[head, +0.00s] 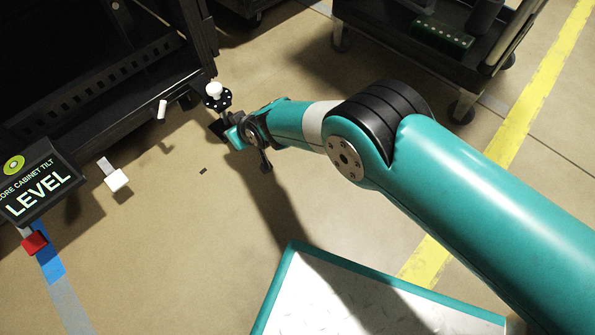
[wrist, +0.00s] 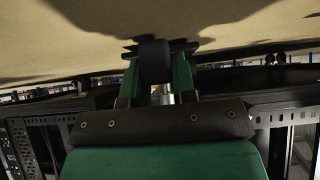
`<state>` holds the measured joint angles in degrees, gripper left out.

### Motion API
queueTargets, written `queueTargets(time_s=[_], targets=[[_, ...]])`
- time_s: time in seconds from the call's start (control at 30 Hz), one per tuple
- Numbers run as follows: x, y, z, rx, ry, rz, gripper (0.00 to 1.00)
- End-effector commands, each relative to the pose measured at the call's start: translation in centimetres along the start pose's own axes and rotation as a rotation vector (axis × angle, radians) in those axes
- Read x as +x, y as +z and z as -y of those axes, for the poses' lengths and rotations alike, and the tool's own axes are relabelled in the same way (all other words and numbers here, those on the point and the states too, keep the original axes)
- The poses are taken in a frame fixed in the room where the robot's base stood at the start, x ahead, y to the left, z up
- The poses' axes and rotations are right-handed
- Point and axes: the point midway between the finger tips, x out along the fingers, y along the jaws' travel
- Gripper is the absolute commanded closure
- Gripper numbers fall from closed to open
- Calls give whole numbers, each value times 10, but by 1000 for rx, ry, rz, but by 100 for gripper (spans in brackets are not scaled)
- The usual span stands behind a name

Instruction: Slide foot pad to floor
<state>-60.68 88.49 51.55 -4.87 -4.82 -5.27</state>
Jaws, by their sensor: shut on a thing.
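My gripper (head: 228,132) is at the front corner of the dark cabinet (head: 85,70), low over the floor. In the wrist view its two green fingers (wrist: 160,75) are shut on a dark, round foot pad (wrist: 155,58). A thin metal rod (wrist: 166,96) shows behind the pad, between the fingers. In the head view a small dark piece (head: 217,130) at the fingertips appears to be the pad, mostly hidden. The floor (wrist: 90,35) fills the top of the wrist view; I cannot tell if the pad touches it.
A sign (head: 40,185) reads "CORE CABINET TILT LEVEL" with a green light. A white peg (head: 162,109) and a white block (head: 117,180) show near the cabinet's lower edge. A dark cart (head: 440,40) stands back right. A teal-edged white surface (head: 350,300) is in front. Open floor lies between.

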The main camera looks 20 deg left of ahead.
Motion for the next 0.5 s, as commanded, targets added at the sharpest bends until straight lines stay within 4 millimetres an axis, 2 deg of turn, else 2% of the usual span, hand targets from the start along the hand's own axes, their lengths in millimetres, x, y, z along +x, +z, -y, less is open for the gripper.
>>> queueTargets(time_s=[0.4,0.43,0.5], targets=[[3,2,0,0,1,-2,100],[3,2,0,0,1,-2,68],[3,2,0,0,1,-2,52]])
